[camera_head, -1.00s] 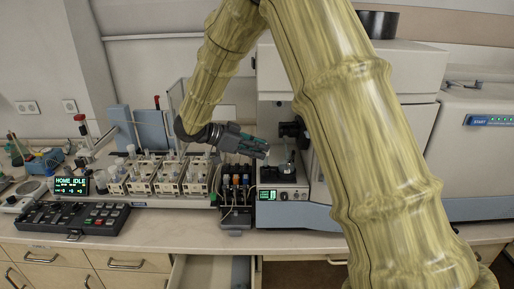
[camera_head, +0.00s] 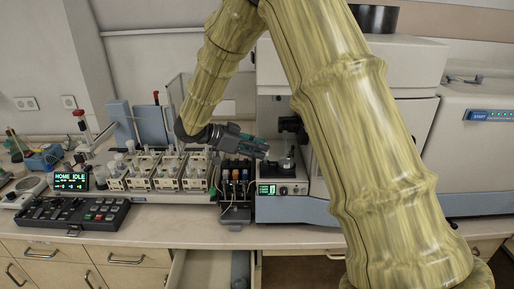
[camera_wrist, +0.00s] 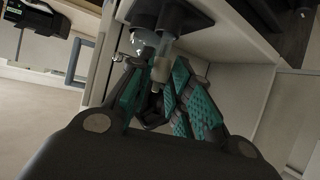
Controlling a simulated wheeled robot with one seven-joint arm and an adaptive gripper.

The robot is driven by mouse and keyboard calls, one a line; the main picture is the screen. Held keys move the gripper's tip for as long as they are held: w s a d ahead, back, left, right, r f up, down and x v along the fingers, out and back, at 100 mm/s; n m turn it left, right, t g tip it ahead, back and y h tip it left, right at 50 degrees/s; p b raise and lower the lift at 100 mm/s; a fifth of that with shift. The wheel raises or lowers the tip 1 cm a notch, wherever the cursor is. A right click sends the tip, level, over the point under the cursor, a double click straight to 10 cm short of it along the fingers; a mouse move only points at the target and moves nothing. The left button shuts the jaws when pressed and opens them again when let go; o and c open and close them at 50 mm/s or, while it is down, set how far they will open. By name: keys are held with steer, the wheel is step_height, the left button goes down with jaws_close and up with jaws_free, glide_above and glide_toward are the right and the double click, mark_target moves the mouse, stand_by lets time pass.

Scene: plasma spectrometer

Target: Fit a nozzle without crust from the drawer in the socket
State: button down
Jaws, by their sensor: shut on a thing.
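My gripper (camera_head: 264,148), with teal finger pads, reaches in from the left at the open bay of the white instrument (camera_head: 290,110). It also shows in the wrist view (camera_wrist: 156,90), shut on a small pale nozzle (camera_wrist: 161,70) between the pads. The nozzle's far end lies against or just in front of a dark fitting (camera_wrist: 170,14) with a clear glass part (camera_wrist: 140,42) beside it. I cannot tell whether it is seated in the socket, or whether it has crust. The open drawer (camera_head: 208,268) is below the bench front, its inside mostly bare.
Trays of vials (camera_head: 160,172) and a black control panel (camera_head: 70,214) are farther left. The bay's side wall (camera_wrist: 235,30) is close to the fingers. My arm hides the middle right.

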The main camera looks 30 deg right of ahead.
steer(key=shift+f, duration=0.5)
steer(key=c, duration=1.2)
jaws_free()
steer(key=shift+c, duration=0.2)
steer(key=v, duration=1.2)
steer(key=shift+w, duration=0.1)
